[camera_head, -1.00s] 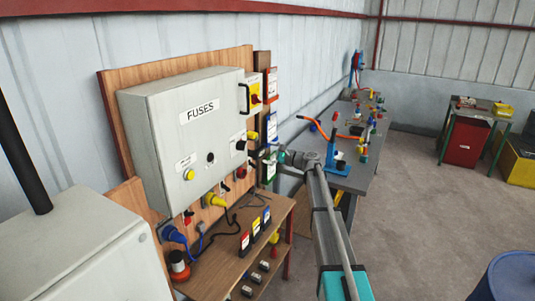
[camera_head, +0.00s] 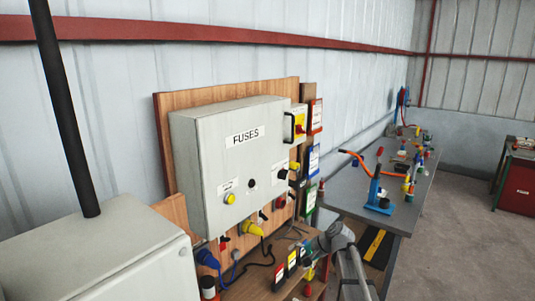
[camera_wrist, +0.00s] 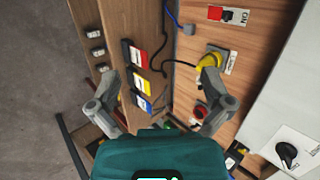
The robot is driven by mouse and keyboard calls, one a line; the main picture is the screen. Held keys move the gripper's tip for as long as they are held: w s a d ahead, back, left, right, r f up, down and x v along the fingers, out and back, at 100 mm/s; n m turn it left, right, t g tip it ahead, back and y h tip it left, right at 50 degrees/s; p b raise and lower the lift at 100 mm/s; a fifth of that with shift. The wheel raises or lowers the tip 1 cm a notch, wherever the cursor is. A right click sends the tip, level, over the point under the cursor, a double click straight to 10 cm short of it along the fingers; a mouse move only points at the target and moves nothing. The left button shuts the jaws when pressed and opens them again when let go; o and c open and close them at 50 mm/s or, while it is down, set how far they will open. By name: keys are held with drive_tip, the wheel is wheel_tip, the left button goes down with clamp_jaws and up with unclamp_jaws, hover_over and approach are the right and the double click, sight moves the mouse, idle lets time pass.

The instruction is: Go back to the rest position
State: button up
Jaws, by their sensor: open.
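My gripper (camera_wrist: 160,76) is open and empty in the wrist view, its two grey fingers spread wide. It hangs in front of the wooden panel and shelf. A yellow plug (camera_wrist: 209,77) shows right by its right fingertip; I cannot tell whether they touch. In the head view my arm comes in at the bottom right of the fuse box, and the fingers are not clear there. The grey fuse box (camera_head: 219,178), labelled FUSES, is closed on its wooden board (camera_head: 166,130).
A wooden shelf (camera_wrist: 143,27) holds red, yellow and blue labelled blocks. A grey workbench (camera_head: 349,196) with a blue tool (camera_head: 378,196) and small parts stands at the right. A grey cabinet (camera_head: 90,260) with a black pole is at the left front. Open floor lies right.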

drive_tip(key=s+d+f+n+g+h, duration=0.1)
drive_tip(key=s+d+f+n+h, duration=0.1)
drive_tip(key=s, duration=0.5)
drive_tip(key=s+d+f+n+g+h+b, duration=0.1)
drive_tip(key=s+d+f+n+h, duration=0.1)
drive_tip(key=s, duration=0.6)
drive_tip(key=s+d+f+n+g+h+b, duration=0.1)
drive_tip(key=s+d+f+n+h, duration=0.1)
drive_tip(key=s+f+h, duration=0.2)
drive_tip(key=s, duration=0.3)
drive_tip(key=shift+s+d+g, duration=0.15)
drive_tip(key=shift+d+g, duration=0.05)
drive_tip(key=shift+g, duration=0.1)
